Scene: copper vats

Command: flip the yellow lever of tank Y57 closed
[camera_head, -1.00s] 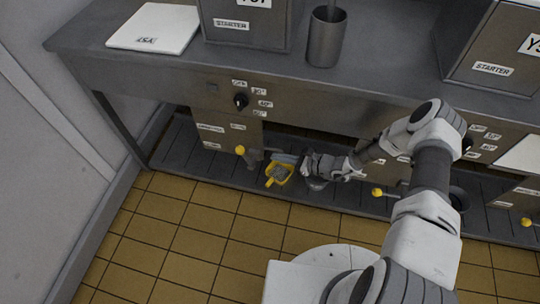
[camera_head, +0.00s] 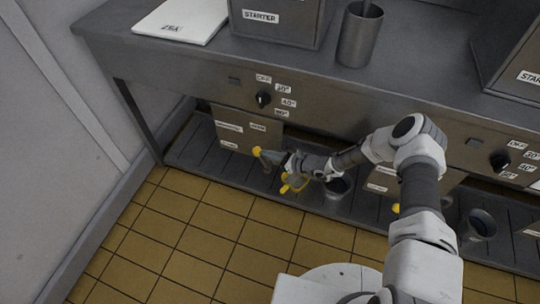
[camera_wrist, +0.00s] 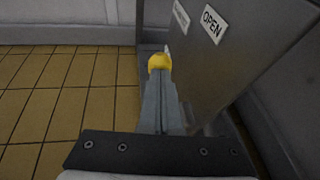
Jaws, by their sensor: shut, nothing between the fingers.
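The yellow lever knob (camera_head: 257,151) sticks out at the front of the left tank's lower panel (camera_head: 235,128), below a dark dial. My gripper (camera_head: 268,156) is shut and empty, with its fingertips at the knob from the right. In the wrist view the knob (camera_wrist: 159,61) is straight beyond the fingertips of my gripper (camera_wrist: 161,76), touching or nearly so. The fingers hide the lever's shaft. A label reading OPEN (camera_wrist: 212,24) is on the panel to the right. The tank's name plate is cut off at the top of the head view.
A yellow scoop (camera_head: 293,185) lies below my wrist on the slatted lower shelf. A dark cup (camera_head: 338,187) stands right of it, and another (camera_head: 480,224) farther right. A second yellow knob (camera_head: 396,208) is partly behind my arm. The tiled floor in front is clear.

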